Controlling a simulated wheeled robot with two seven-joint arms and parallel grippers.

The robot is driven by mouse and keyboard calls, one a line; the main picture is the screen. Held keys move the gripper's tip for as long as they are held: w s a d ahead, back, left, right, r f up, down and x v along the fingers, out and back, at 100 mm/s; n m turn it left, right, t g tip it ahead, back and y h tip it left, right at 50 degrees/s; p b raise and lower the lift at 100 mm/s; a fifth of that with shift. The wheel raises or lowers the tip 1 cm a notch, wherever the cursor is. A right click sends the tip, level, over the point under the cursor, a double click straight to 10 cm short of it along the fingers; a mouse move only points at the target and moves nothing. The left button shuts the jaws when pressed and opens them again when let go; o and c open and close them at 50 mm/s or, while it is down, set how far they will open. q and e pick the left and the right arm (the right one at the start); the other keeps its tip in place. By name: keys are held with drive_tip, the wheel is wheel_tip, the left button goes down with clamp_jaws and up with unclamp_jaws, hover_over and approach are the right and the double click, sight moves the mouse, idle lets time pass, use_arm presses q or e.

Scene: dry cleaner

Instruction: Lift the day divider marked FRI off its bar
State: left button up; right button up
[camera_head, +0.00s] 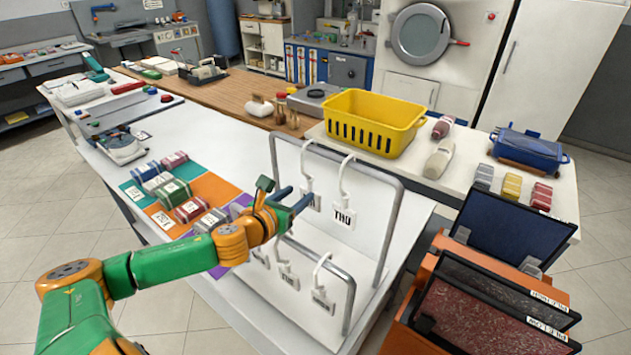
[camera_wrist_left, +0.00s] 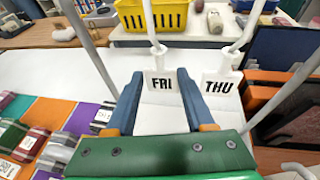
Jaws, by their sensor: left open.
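The day divider marked FRI (camera_wrist_left: 162,86) is a white tag with black letters on a white hook. In the left wrist view it appears between the two blue fingers of my left gripper (camera_wrist_left: 160,76), with a gap on each side. In the head view the FRI divider (camera_head: 308,199) hangs from the taller grey bar (camera_head: 345,163), partly hidden by my left gripper (camera_head: 294,197). That gripper is open and empty. The THU divider (camera_head: 342,216) hangs just right of FRI; it also shows in the left wrist view (camera_wrist_left: 221,88). My right gripper is not in view.
A lower bar (camera_head: 349,290) holds several more white dividers in front. Rolled cloths lie on coloured mats (camera_head: 213,187) at left. A yellow basket (camera_head: 375,121) stands behind. Orange bins with dark panels (camera_head: 510,228) stand at right.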

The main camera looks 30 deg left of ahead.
sight(309, 185)
use_arm(q)
drive_tip(key=shift+w+a+r+p, duration=0.15)
drive_tip(key=shift+w+r+p, duration=0.15)
drive_tip(key=shift+w+p, duration=0.4)
drive_tip(key=x, duration=0.4)
drive_tip(key=shift+f, duration=0.3)
drive_tip(key=shift+s+r, duration=0.15)
drive_tip(key=shift+s, duration=0.2)
drive_tip(key=c, duration=0.7)
clamp_jaws()
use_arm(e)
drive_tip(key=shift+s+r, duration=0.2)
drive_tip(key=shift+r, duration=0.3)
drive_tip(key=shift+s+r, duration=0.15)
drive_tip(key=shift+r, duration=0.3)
